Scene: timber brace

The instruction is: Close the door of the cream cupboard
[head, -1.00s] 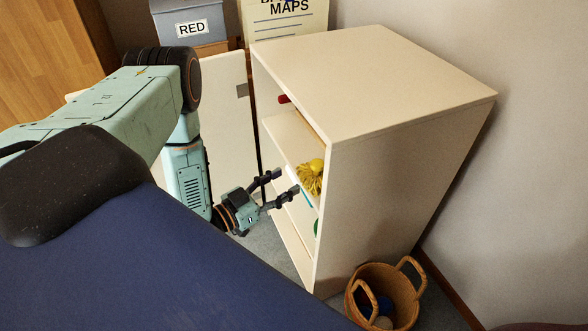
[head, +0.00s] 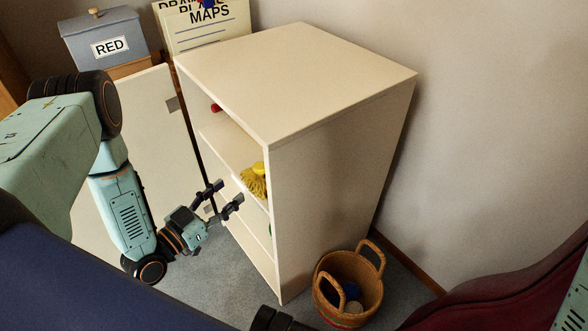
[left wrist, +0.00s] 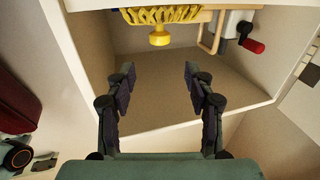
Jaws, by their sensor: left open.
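The cream cupboard (head: 330,150) stands against the wall, its open front facing left in the head view. Its door (head: 165,140) stands wide open, beyond and left of the opening, partly hidden by my left arm. My left gripper (head: 232,192) is open and empty, in front of the cupboard's lower shelves, its fingers pointing toward the opening. The left wrist view shows the two spread fingers (left wrist: 158,82) with nothing between them and the cupboard inside (left wrist: 180,90) behind. I do not make out my right gripper.
A grey box marked RED (head: 105,42) and a MAPS box (head: 205,28) are behind. Grey carpet (head: 225,275) shows below the gripper.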

